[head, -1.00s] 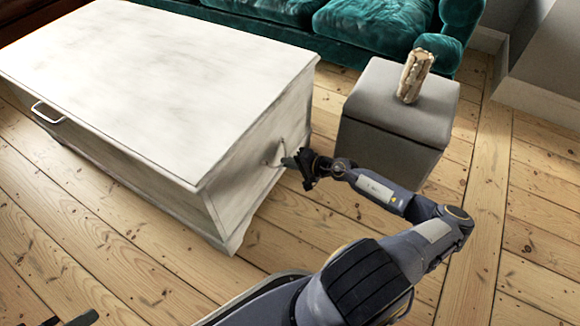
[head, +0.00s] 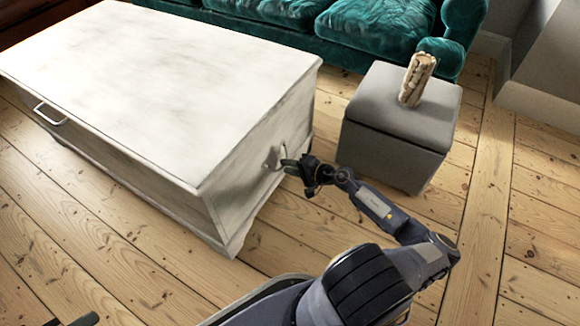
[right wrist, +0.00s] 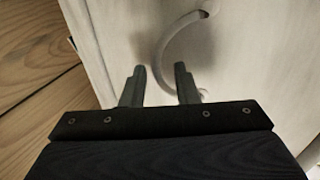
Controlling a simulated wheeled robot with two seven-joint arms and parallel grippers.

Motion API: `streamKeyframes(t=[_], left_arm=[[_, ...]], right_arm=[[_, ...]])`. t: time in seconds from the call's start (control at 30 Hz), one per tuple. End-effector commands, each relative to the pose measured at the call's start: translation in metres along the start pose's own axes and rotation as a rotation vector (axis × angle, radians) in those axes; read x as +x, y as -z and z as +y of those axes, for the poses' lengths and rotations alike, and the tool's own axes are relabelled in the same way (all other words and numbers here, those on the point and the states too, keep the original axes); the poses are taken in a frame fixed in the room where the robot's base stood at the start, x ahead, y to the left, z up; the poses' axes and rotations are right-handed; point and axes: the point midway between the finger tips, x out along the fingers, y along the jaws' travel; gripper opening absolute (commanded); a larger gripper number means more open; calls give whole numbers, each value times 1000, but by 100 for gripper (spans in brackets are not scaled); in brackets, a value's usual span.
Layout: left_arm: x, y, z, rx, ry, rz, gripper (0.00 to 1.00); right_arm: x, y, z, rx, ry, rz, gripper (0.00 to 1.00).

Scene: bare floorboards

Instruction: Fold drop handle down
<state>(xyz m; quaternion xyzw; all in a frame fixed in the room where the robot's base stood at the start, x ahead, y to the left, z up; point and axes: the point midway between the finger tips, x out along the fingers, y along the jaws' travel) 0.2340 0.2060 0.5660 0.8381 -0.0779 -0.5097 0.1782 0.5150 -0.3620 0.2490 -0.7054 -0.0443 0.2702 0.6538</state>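The white chest (head: 150,80) has a pale curved drop handle (head: 270,160) on its right end, standing out from the panel. My right gripper (head: 287,164) is at this handle, its fingers pointing at the panel. In the right wrist view the handle (right wrist: 163,42) curves down from its mount on the panel. Its lower part shows in the gap between the two fingers of my right gripper (right wrist: 159,70), which are apart. Whether they touch it I cannot tell. A dark piece at the bottom left edge of the head view looks like my left gripper (head: 85,319), mostly cut off.
A second handle (head: 48,113) is on the chest's long front side. A grey ottoman (head: 385,145) with a bundle of wood (head: 417,79) on top stands right of the chest, close behind my right arm. A teal sofa (head: 370,28) is at the back. Floorboards in front are clear.

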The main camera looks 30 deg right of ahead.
Motion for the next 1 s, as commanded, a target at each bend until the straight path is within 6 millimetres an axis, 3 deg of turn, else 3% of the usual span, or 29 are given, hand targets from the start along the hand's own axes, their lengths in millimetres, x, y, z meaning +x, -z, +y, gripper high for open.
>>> streamKeyframes(t=[0.33,0.7,1.0], left_arm=[[0,0,0,0,0,0,36],[-4,2,2,0,0,0,36],[-5,2,2,0,0,0,36]], right_arm=[[-4,1,-1,0,1,2,30],[-62,1,-1,1,1,5,30],[-78,0,0,0,1,0,30]])
